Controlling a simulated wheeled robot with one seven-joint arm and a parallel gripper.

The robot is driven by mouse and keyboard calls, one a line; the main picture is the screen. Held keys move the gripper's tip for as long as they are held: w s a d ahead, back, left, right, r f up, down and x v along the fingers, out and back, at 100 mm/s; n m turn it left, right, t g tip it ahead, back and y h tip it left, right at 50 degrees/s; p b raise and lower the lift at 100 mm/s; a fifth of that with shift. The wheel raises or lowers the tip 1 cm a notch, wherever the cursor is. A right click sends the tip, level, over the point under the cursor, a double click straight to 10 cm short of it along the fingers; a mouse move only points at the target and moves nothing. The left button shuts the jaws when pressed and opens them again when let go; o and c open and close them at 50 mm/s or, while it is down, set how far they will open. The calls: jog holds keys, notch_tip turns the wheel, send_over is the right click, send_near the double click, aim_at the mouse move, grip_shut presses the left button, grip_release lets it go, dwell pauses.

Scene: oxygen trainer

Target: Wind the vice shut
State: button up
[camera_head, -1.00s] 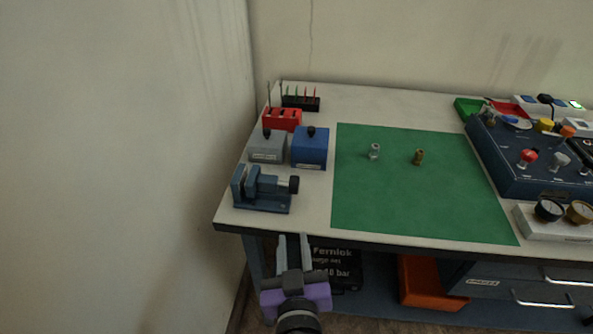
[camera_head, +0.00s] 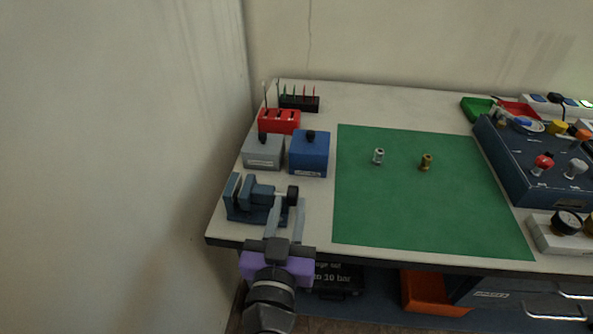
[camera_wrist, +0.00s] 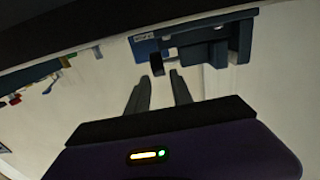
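The blue-grey vice (camera_head: 262,214) sits on the bench's front left corner, with a narrow gap between its jaws. Its black winding knob (camera_head: 292,192) is at its right end. My gripper (camera_head: 290,200) is open, with its fingers pointing at the knob from the front. In the wrist view the vice (camera_wrist: 222,50) is at the upper right and the knob (camera_wrist: 157,69) lies just beyond and between my fingertips (camera_wrist: 160,74). I cannot tell whether a finger touches the knob. In the head view the fingers hide part of the vice's right end.
A grey box (camera_head: 264,152) and a blue box (camera_head: 309,156) stand behind the vice. A green mat (camera_head: 420,205) with two small fittings lies to the right. The bench edge (camera_head: 350,258) runs below, and a wall (camera_head: 110,150) stands left.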

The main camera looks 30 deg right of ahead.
jog(key=shift+p+x, duration=0.55)
jog(key=shift+x, duration=3.4)
jog(key=shift+c, duration=0.5)
grip_shut()
